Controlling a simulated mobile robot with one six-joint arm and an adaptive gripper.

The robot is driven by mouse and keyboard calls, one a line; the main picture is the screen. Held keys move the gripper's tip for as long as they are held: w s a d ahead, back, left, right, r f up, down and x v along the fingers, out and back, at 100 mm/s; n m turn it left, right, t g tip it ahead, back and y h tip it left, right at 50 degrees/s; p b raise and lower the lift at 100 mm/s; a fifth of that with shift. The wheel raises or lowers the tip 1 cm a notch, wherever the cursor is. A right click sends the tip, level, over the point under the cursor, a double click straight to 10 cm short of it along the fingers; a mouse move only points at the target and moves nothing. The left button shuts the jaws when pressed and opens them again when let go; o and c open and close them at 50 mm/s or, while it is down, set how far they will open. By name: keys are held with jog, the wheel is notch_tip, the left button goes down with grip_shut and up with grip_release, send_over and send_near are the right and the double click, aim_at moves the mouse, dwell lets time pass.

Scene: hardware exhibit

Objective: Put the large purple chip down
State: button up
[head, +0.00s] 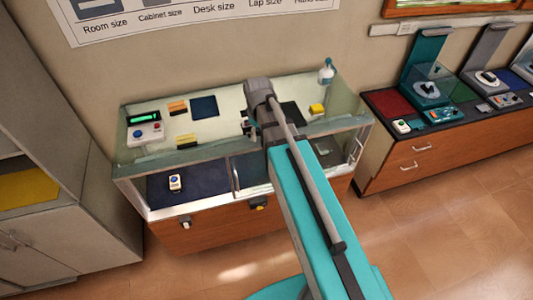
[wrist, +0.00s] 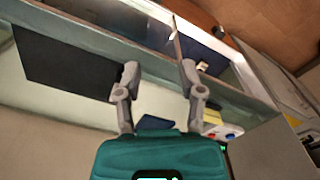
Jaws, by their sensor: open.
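I cannot make out a large purple chip in either view. My gripper (wrist: 160,72) is open in the wrist view, with nothing visible between its two grey fingers. It is over the glass-topped display case (head: 130,162), near the front part of its top. In the head view my arm hides most of the gripper and the part of the case under it. A dark blue square (head: 204,106) lies on the case top, left of my arm. A black square (head: 292,113) lies to the right of it and also shows in the wrist view (wrist: 65,62).
A small white device (head: 175,183) is inside the case. A grey cabinet (head: 60,215) stands left; another counter (head: 425,160) stands right.

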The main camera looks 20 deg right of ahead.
jog(key=s+m, duration=0.6)
jog(key=s, duration=0.3)
jog(key=shift+s, duration=0.35)
dwell(0.4)
